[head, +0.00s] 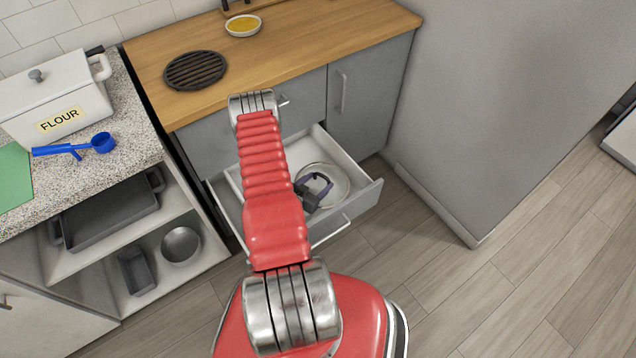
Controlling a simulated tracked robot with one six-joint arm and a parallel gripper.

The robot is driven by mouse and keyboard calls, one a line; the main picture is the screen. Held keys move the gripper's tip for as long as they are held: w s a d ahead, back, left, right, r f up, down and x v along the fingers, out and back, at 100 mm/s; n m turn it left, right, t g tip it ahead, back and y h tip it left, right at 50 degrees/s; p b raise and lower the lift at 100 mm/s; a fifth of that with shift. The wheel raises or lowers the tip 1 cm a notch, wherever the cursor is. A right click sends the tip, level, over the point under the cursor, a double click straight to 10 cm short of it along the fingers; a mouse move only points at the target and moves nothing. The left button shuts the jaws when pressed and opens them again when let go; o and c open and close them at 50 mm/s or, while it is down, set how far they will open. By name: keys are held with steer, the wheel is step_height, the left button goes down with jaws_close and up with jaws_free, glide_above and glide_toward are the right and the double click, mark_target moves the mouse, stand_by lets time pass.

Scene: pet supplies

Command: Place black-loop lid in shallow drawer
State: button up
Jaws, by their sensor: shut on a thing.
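The lid (341,193) is a round, clear disc with a pale rim, seen inside the open drawer (362,203). The drawer is white inside with a grey front and is pulled out from the grey cabinet below the wooden counter. My gripper (319,186) is down inside the drawer's outline, shut on the lid at its middle. The gripper hides the black loop, so I cannot tell it apart from the fingers. My red arm covers the drawer's left middle part. I cannot tell whether the lid touches the drawer floor.
The wooden counter (300,50) holds a black round grate (195,70) and a bowl of yellow content (243,25). At left are a flour container (60,105), a blue scoop (80,147) and open shelves with pans (110,212). A grey wall (480,110) stands right; floor is clear there.

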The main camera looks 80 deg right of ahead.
steer(key=shift+f, duration=0.55)
steer(key=o, duration=1.4)
steer(key=shift+r, duration=0.1)
steer(key=shift+r, duration=0.45)
steer(key=v, duration=0.7)
steer(key=shift+a, duration=0.25)
steer(key=shift+w+r, duration=0.1)
